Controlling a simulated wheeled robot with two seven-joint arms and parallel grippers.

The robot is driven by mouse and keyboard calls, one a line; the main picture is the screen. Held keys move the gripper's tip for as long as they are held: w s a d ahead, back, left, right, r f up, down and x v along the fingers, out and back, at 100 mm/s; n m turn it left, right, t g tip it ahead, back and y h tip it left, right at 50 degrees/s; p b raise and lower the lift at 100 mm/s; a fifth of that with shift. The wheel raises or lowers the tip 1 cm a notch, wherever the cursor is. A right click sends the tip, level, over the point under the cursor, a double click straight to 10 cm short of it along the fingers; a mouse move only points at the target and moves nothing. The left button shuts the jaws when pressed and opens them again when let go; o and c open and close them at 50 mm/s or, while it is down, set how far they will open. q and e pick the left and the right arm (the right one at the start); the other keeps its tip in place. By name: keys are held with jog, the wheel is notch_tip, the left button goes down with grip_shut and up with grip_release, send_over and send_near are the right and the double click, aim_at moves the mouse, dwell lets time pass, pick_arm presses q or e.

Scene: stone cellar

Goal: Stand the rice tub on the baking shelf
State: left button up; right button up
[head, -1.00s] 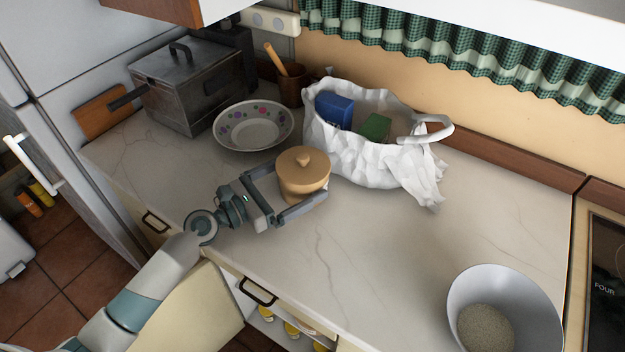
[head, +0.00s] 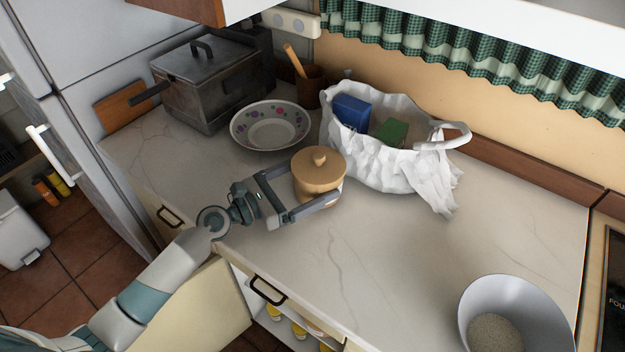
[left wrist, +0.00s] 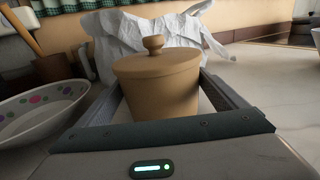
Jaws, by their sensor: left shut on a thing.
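The rice tub, a tan round pot with a knobbed lid (head: 319,169), is upright at the middle of the counter, just in front of a white bag. My left gripper (head: 313,194) is shut on it, one finger on each side. The left wrist view shows the tub (left wrist: 158,85) between the fingers, its base hidden by the gripper. I cannot tell whether its base touches the counter. No shelf is clearly marked as the baking shelf; an open cupboard (head: 290,328) with yellow-labelled jars shows below the counter. My right gripper is not in view.
The white bag (head: 370,168) holds a blue box and a green box. A flowered bowl (head: 270,143), a dark metal pot (head: 205,95) and a utensil holder stand behind. A pale bowl of grain (head: 475,300) stands front right. The counter's middle right (head: 400,245) is clear.

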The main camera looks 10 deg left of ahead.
pick_arm(q)
notch_tip(320, 180, up, 4)
jog(key=shift+p, duration=0.75)
jog(key=s+d+r+p, duration=0.2)
jog(key=s, duration=0.1)
jog(key=shift+d+r, duration=0.2)
jog(key=shift+d, duration=0.2)
jog(key=s+d+r+p, duration=0.1)
jog(key=s+d+r, duration=0.3)
jog(key=s+d, duration=0.1)
jog(key=shift+s, duration=0.45)
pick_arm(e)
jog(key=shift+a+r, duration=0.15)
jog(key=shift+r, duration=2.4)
pick_arm(q)
jog(key=shift+r, duration=0.1)
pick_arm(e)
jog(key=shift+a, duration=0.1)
pick_arm(q)
jog(key=n+t+y+b, duration=0.3)
jog(key=y+b, duration=0.1)
send_near(311, 167)
notch_tip(311, 167, up, 4)
jog(key=s+a, duration=0.2)
jog(key=shift+s, duration=0.1)
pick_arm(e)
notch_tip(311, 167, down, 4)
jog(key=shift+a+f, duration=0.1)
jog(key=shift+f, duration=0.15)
